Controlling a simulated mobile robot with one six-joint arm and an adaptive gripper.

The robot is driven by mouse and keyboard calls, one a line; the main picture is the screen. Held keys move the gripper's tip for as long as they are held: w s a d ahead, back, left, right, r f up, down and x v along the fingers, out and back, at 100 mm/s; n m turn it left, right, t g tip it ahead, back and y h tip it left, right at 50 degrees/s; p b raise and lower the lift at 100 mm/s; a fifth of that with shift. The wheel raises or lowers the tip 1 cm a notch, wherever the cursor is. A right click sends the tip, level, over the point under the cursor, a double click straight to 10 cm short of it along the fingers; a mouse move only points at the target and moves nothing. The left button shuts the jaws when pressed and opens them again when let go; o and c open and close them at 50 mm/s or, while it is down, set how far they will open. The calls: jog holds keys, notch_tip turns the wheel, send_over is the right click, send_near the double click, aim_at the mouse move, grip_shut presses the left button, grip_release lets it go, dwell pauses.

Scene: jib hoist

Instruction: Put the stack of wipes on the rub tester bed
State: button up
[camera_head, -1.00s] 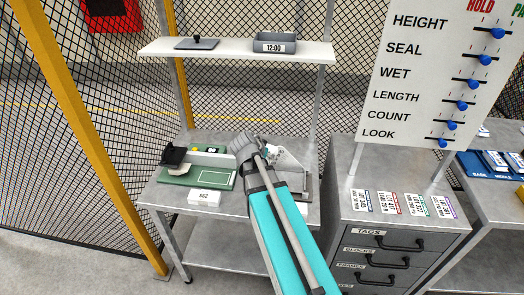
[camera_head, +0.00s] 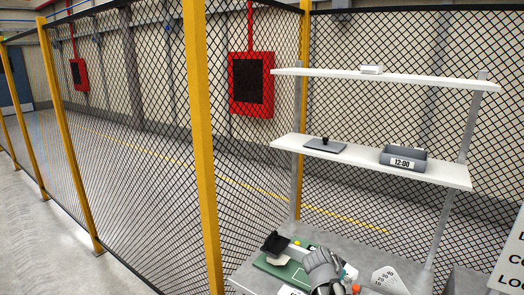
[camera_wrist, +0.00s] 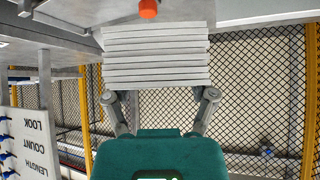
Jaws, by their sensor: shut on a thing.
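The stack of wipes (camera_wrist: 155,58) shows in the wrist view as several flat white layers between the two fingers of my gripper (camera_wrist: 159,96). My gripper is shut on the stack. In the head view my gripper (camera_head: 322,268) is over the bench, at the lower edge of the picture, and the stack cannot be made out there. A green board (camera_head: 284,270) with a black part (camera_head: 276,243) lies on the bench just left of my gripper. It looks like the rub tester and its bed, but my gripper and the picture edge hide part of it.
An orange knob (camera_wrist: 148,9) shows above the stack in the wrist view. A white plate with numbers (camera_head: 390,279) stands right of my gripper. Above the bench, a shelf (camera_head: 360,164) holds a flat grey item (camera_head: 325,146) and a grey box marked 12:00 (camera_head: 403,159). Mesh fencing stands behind.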

jog(key=s+a, duration=0.2)
jog(key=a, duration=0.6)
jog(key=shift+s+a+r, duration=0.3)
jog(key=shift+s+a, duration=0.05)
jog(key=shift+s, duration=0.05)
dwell(1.0)
jog(key=w+d, duration=0.2)
jog(key=d, duration=0.7)
jog(key=w+d, duration=0.2)
jog(key=d, duration=0.8)
jog(key=shift+d+f+m, duration=0.15)
jog(key=shift+f+m, duration=0.15)
jog(key=shift+f, duration=0.15)
jog(key=shift+w, duration=0.15)
jog(key=b, duration=0.9)
send_over(363, 275)
jog(key=f, duration=0.5)
jog(key=s+f, duration=0.1)
jog(key=f, duration=0.2)
jog(key=shift+a+f, duration=0.1)
jog(key=shift+a, duration=0.15)
jog(key=shift+w+d+f, duration=0.15)
jog(key=shift+w+f, duration=0.25)
jog(key=shift+w, duration=0.05)
